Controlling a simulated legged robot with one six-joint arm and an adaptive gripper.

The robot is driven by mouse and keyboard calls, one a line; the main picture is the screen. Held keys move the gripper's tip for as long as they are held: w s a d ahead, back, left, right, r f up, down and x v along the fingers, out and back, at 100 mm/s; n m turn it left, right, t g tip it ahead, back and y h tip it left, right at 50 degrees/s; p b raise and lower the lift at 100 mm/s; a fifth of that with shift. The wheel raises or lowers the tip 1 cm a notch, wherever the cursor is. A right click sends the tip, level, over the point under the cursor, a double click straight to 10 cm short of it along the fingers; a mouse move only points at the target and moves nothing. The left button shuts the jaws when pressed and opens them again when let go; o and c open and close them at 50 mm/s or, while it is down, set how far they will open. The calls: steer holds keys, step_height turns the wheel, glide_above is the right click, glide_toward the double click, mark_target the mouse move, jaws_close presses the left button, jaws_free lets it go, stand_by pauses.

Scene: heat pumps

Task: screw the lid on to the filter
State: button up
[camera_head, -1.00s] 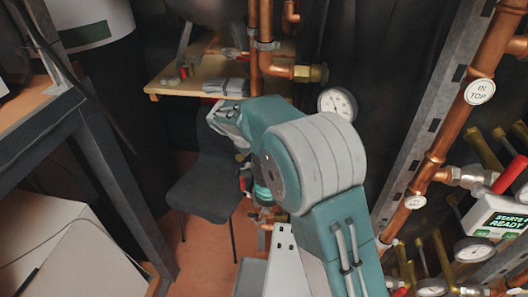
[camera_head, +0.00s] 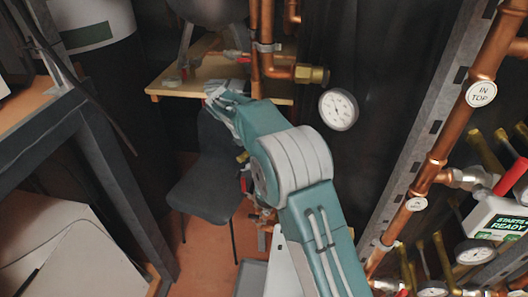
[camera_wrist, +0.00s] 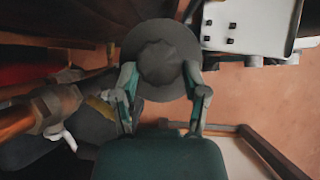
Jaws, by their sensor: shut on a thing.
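My gripper (camera_wrist: 160,82) shows in the wrist view, its two fingers shut on the sides of a dark round lid (camera_wrist: 160,52). The lid's broad round face, with a raised middle, shows beyond the fingertips. In the head view my arm hides the fingers and the lid. I cannot make out the filter for certain; in the wrist view a brass and copper pipe fitting (camera_wrist: 52,104) lies left of the gripper, apart from the lid.
A dark chair (camera_head: 208,188) stands below a wooden shelf (camera_head: 178,88). Copper pipes (camera_head: 440,148) and a gauge (camera_head: 338,109) are at the right. A dark table frame (camera_head: 95,135) is at the left. Bare floor shows in the wrist view (camera_wrist: 245,98).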

steer(key=shift+r, duration=0.15)
steer(key=m, duration=0.1)
steer(key=m+g, duration=0.1)
steer(key=shift+w+d+m, duration=0.1)
steer(key=shift+w+m, duration=0.15)
steer(key=shift+m, duration=0.05)
steer(key=shift+m+g, duration=0.5)
steer(key=shift+y, duration=0.3)
steer(key=m, duration=0.1)
steer(key=m+g+y, duration=0.1)
steer(key=m, duration=0.1)
steer(key=shift+w+d+g, duration=0.1)
steer(key=shift+w+g, duration=0.1)
steer(key=shift+g, duration=0.1)
steer(key=o, duration=1.3)
steer(key=shift+o, duration=0.3)
